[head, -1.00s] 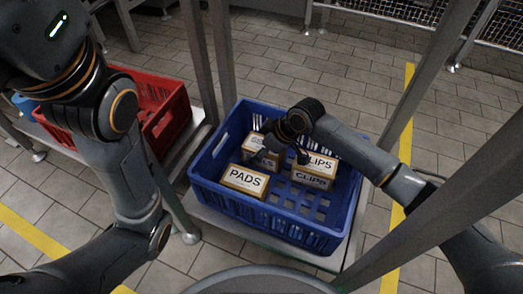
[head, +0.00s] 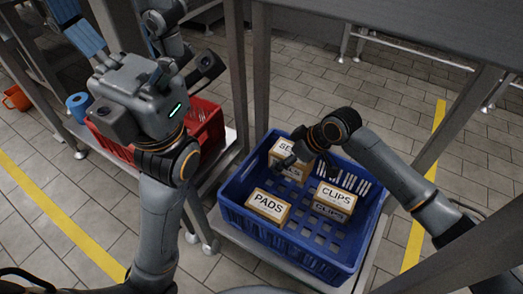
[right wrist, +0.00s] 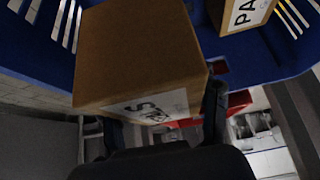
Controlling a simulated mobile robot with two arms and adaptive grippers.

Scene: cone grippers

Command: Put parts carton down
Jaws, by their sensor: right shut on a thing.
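The blue crate (head: 316,262) stands on a low metal shelf. Inside it, a brown carton labelled PADS (head: 268,207) sits at front left and a CLIPS carton (head: 335,195) at right, with a second CLIPS label below it.
A red crate (head: 208,132) stands left of the blue crate on another metal shelf, behind my left arm. A blue roll (head: 78,106) and an orange container (head: 15,98) are at far left. Metal posts (head: 260,75) frame the blue crate. Open tiled floor lies beyond.

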